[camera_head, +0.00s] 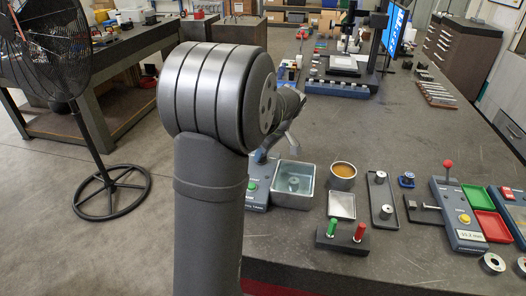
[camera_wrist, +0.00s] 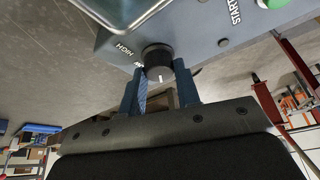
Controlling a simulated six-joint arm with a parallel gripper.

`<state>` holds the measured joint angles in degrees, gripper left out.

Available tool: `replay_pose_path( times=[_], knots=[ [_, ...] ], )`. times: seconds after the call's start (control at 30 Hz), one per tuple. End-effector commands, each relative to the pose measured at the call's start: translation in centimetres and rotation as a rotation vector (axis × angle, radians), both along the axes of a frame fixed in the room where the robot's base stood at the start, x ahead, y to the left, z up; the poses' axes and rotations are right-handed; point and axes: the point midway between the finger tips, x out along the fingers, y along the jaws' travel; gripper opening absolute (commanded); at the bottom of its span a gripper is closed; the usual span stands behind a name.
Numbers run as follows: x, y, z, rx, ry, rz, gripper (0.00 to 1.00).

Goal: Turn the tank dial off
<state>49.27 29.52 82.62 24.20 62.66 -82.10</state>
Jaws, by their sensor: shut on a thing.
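The black tank dial (camera_wrist: 157,60) sits on the face of the blue-grey control box (camera_wrist: 205,32) in the wrist view. My gripper (camera_wrist: 159,82) has its two blue fingers on either side of the dial and is shut on it. A small white mark shows on the dial; which setting it points at I cannot tell. The word HIGH is printed to the dial's left. In the head view, the tank (camera_head: 293,190) is a metal basin with a control box (camera_head: 255,192) on its left. There my arm hides the dial and most of my gripper.
A green START button (camera_wrist: 272,3) is on the same box face. Right of the tank stand an orange-filled cup (camera_head: 343,171), a square tray (camera_head: 342,205) and a block with green and red pegs (camera_head: 342,239). Free bench top lies behind them.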

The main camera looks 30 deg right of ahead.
Motion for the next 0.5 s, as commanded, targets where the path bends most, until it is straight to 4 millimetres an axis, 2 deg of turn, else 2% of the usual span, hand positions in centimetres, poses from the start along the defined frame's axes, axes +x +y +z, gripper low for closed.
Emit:
replay_pose_path(
  times=[0.2, 0.23, 0.33, 0.5],
  knots=[
    [-0.08, -0.01, -0.11, 0.0, 0.002, -0.001, 0.07],
    [-0.08, -0.01, -0.11, 0.0, 0.002, -0.001, 0.32],
    [-0.07, -0.02, -0.09, 0.0, 0.002, -0.001, 0.51],
    [-0.04, -0.01, -0.06, 0.0, 0.001, -0.001, 0.52]
  ],
)
